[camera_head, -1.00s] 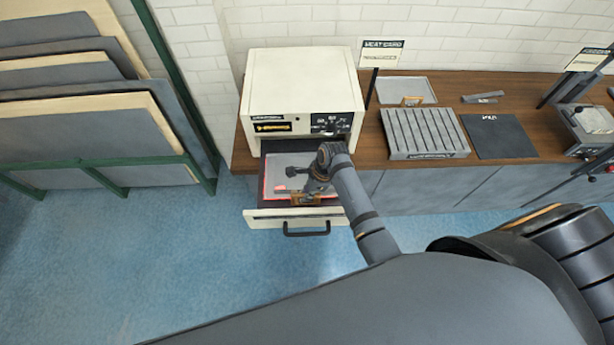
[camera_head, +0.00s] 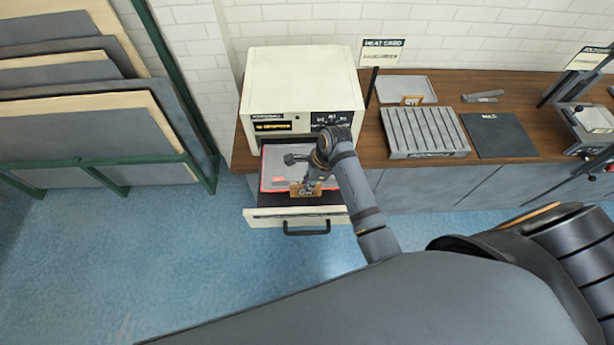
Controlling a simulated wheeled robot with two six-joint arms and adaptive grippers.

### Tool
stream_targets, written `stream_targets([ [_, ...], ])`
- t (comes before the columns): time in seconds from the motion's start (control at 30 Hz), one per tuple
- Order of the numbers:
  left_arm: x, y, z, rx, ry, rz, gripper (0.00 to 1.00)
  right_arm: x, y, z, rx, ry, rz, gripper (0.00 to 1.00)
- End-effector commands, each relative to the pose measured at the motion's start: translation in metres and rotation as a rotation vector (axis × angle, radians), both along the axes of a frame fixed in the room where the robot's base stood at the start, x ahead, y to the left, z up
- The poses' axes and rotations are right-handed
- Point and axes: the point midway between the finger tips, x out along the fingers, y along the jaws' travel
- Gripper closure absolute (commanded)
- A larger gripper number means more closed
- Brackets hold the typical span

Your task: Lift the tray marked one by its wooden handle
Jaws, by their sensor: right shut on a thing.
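A grey tray (camera_head: 280,177) with a glowing red-orange edge is over the pulled-out drawer (camera_head: 262,215) of the cream oven. Its wooden handle (camera_head: 298,189) is at the front, toward me. My right gripper (camera_head: 308,187) is over the tray's front and shut on this handle, with the wrist hiding part of the tray. The tray appears a little above the drawer floor. The marking on the handle is too small to read. My left gripper is not in view.
The cream oven (camera_head: 300,85) stands behind the drawer. On the wooden bench to the right are another tray (camera_head: 425,84) with a wooden handle, a ribbed grey rack (camera_head: 425,130), a dark mat (camera_head: 500,135) and a sign (camera_head: 381,52). Large boards lean at left.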

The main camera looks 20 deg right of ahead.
Motion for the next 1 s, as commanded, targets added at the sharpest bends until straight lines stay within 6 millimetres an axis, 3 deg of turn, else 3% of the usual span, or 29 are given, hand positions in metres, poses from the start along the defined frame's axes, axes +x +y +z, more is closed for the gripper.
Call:
stream_targets([
  [0.7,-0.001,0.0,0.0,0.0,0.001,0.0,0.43,0.002,0.0,0.063,0.001,-0.007,-0.001,1.0],
  [1.0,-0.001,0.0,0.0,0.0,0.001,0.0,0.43,0.001,0.0,0.072,0.001,-0.005,0.0,1.0],
])
